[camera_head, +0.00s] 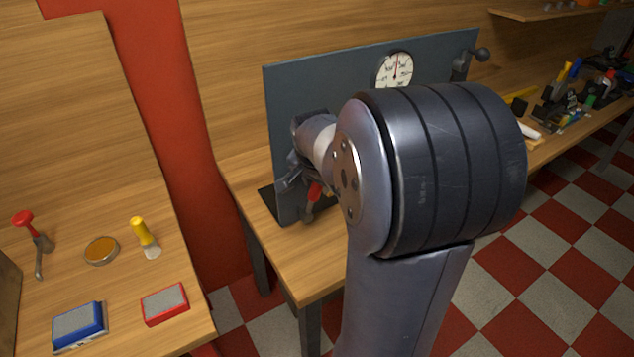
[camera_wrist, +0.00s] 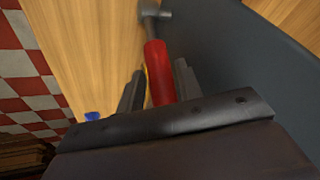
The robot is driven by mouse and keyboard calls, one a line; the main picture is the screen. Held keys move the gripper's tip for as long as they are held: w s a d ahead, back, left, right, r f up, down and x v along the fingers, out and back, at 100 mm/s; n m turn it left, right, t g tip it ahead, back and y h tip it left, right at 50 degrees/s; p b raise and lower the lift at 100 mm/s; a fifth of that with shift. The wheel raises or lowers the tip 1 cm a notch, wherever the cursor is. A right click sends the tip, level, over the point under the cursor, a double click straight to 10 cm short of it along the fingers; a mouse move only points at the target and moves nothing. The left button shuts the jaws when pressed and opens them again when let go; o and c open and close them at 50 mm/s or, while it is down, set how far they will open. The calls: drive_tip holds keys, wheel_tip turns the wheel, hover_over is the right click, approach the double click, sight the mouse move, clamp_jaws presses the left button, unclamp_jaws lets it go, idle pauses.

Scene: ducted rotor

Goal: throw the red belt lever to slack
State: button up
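The red belt lever (camera_head: 314,192) is low on the left part of the dark grey panel (camera_head: 325,85), partly hidden by my gripper (camera_head: 297,175) in the head view. In the wrist view the lever's red handle (camera_wrist: 159,72) runs between the two fingers of my gripper (camera_wrist: 160,85), with a grey metal end beyond it. The fingers stand apart on either side of the handle. A narrow gap shows beside the handle, and I cannot tell whether either finger touches it. A round white dial (camera_head: 394,70) is on the panel.
A grey knobbed lever (camera_head: 481,55) is at the panel's upper right. The panel stands on a wooden bench (camera_head: 325,250). The left bench holds a red-handled tool (camera_head: 33,240), a brush (camera_head: 145,238), a tin (camera_head: 101,250) and two boxes. Tools crowd the right bench.

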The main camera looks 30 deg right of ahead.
clamp_jaws()
idle(0.4)
drive_tip(key=shift+a+f, duration=0.1)
drive_tip(key=shift+a, duration=0.05)
drive_tip(key=a+n+t+h+b, duration=0.1)
drive_tip(key=a+h+b, duration=0.6)
drive_tip(key=b, duration=1)
drive_tip(key=shift+s+f+n+h, duration=0.15)
drive_tip(key=shift+f+n+h, duration=0.15)
drive_tip(key=shift+f, duration=0.15)
unclamp_jaws()
drive_tip(key=shift+a, duration=0.1)
drive_tip(key=shift+r, duration=0.1)
